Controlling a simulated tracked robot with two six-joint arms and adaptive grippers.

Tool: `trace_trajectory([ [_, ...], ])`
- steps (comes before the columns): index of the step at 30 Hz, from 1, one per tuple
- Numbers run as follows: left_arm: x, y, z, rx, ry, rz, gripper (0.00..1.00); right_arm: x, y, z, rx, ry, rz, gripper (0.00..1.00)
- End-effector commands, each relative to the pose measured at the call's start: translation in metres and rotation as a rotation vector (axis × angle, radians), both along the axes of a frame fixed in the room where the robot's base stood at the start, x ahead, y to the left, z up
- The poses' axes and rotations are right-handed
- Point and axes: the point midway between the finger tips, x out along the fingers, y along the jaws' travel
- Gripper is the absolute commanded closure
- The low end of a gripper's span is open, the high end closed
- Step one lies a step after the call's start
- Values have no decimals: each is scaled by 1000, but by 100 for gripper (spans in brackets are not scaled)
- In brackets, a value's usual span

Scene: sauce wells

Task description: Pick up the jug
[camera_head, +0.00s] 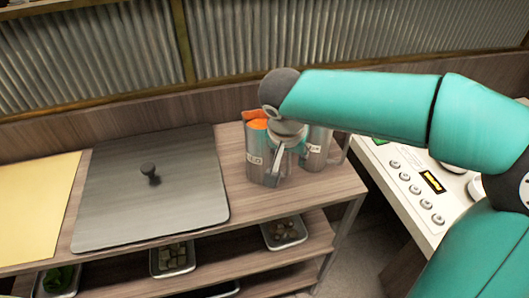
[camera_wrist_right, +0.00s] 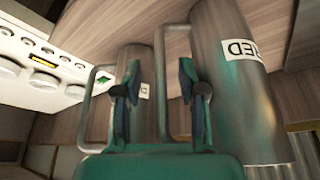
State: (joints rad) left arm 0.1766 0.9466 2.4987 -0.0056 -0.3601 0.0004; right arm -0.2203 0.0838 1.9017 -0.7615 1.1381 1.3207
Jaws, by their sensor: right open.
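A metal jug (camera_head: 255,165) with orange contents and a white label stands upright at the right end of the counter. It also shows large in the right wrist view (camera_wrist_right: 232,70), with a label reading "RED". A second metal jug (camera_head: 318,140) stands just to its right; it shows further back in the right wrist view (camera_wrist_right: 138,60). My right gripper (camera_head: 284,152) is open at the near jug's handle (camera_wrist_right: 160,60). In the right wrist view its fingers (camera_wrist_right: 160,85) stand on either side of that handle. The gripper partly hides both jugs. My left gripper is not in view.
A dark flat lid with a knob (camera_head: 195,195) lies on the counter, with a yellow board (camera_head: 38,205) to its left. Trays (camera_head: 285,234) of food sit on the shelf below. A white panel with knobs (camera_head: 385,185) stands at the right, past a gap. A wall closes the back.

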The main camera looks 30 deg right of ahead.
Motion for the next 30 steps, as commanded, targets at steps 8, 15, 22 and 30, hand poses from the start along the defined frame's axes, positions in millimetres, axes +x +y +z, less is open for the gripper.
trace_trajectory([
  [8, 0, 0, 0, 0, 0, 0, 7, 0, 0, 0, 0, 0, 1, 76],
  [15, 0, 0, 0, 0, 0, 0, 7, 0, 0, 0, 0, -1, 1, 100],
  [22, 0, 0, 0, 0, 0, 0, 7, 0, 0, 0, 0, -1, 1, 100],
  [30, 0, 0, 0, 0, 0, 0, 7, 1, 0, 2, 1, -5, 1, 100],
])
